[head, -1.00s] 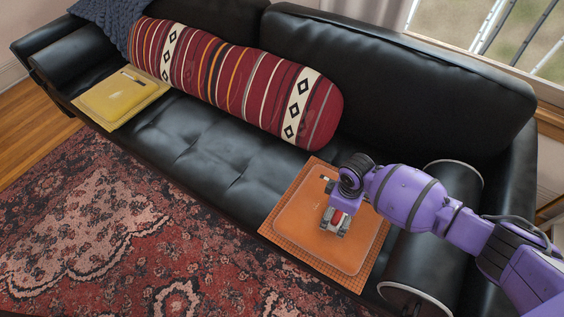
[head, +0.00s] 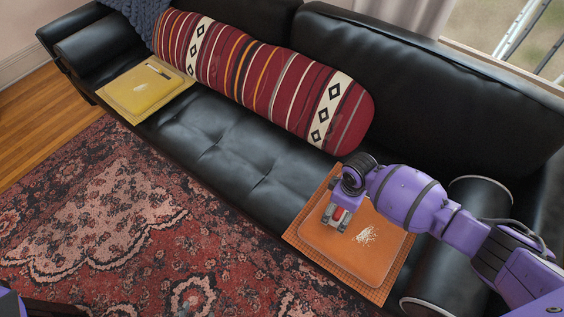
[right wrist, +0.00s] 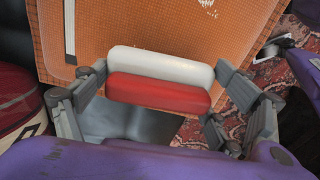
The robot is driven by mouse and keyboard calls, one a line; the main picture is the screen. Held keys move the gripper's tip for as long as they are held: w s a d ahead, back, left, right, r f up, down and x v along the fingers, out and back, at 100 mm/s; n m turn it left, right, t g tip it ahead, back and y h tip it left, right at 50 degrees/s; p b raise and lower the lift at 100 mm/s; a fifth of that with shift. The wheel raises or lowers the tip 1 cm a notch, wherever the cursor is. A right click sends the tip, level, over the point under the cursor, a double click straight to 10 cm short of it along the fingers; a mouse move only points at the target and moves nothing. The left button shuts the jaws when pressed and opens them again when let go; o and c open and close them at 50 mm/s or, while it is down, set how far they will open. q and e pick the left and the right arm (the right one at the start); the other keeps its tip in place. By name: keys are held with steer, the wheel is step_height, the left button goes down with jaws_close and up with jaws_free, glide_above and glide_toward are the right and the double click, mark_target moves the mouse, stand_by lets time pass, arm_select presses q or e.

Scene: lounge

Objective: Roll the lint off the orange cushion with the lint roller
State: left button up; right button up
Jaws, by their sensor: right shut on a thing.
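The orange cushion (head: 345,255) lies flat on an orange mat (head: 312,258) at the right end of the black sofa. A patch of white lint (head: 366,234) lies on it; part of the lint also shows at the top of the right wrist view (right wrist: 206,3). My right gripper (head: 338,214) is over the cushion's left part, beside the lint. It is shut on the red-and-white lint roller (right wrist: 160,92), held crosswise between its fingers. I cannot tell whether the roller touches the cushion.
A striped bolster (head: 260,78) leans against the sofa back. A yellow cushion (head: 138,95) with a dark-and-white stick on it lies at the far left. The sofa armrest (head: 452,255) is close to my right arm. The sofa seat between the cushions is clear.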

step_height(320, 180, up, 2)
steer(key=shift+w+d+r+p, duration=0.1)
steer(key=shift+d+p, duration=0.05)
steer(key=shift+p, duration=0.9)
steer(key=shift+r+p, duration=0.55)
steer(key=shift+r, duration=0.15)
step_height(320, 180, up, 2)
steer(key=shift+r+p, duration=0.1)
steer(key=shift+p, duration=0.75)
steer(key=shift+r, duration=0.3)
steer(key=shift+r+p, duration=0.1)
steer(key=shift+p, duration=0.2)
arm_select(q)
steer(key=shift+t, duration=0.3)
steer(key=r, duration=0.2)
steer(key=w+r, duration=0.1)
steer(key=r, duration=0.2)
steer(key=shift+w+r, duration=0.3)
steer(key=shift+w, duration=0.1)
